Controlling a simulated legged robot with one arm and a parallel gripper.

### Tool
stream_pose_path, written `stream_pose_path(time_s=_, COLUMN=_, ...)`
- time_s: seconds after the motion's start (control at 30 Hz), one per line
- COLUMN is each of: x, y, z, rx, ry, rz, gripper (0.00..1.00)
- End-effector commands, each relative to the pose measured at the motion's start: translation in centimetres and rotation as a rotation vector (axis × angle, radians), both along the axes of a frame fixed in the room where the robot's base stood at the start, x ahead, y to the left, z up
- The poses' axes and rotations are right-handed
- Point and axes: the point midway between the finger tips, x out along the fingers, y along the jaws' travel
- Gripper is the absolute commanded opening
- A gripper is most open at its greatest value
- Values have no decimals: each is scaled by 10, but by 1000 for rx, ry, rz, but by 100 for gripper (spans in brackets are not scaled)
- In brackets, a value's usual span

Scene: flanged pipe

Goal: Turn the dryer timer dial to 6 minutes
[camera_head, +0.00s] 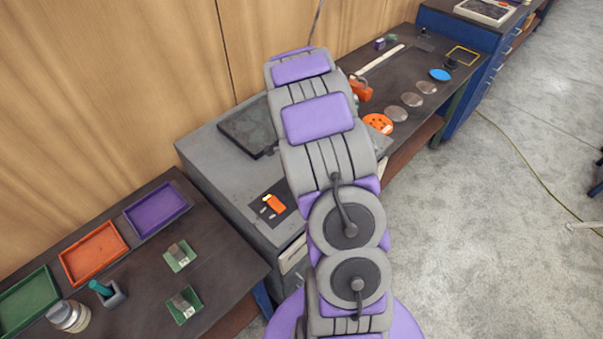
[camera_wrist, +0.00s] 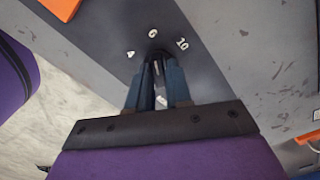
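In the wrist view, the timer dial (camera_wrist: 155,53) is a small dark knob on a dark panel, mostly hidden by my fingers. White numerals 6 and 10 (camera_wrist: 182,44) and a mark to their left surround its far side. My gripper (camera_wrist: 160,66) has its two blue-grey fingers close together at the dial, one on each side of a narrow gap. I cannot tell whether they touch or press the knob. The dial's pointer cannot be made out. In the head view my arm hides the gripper and the dial.
In the head view, a grey cabinet (camera_head: 215,150) stands along the wooden wall. Trays in purple (camera_head: 157,209), orange (camera_head: 94,253) and green (camera_head: 27,302) lie on the left bench. Orange parts (camera_wrist: 62,8) lie near the panel in the wrist view. Open floor (camera_head: 500,220) is at right.

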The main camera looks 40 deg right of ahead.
Motion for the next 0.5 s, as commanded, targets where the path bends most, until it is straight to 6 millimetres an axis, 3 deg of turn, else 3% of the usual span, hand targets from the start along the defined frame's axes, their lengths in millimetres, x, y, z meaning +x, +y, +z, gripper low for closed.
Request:
stream_pose_path(time_s=0.2, x=-1, y=0, z=0, rx=0, ry=0, rz=1, gripper=40)
stream_pose_path(time_s=0.5, x=-1, y=-1, z=4, rx=0, ry=-1, rz=1, gripper=40)
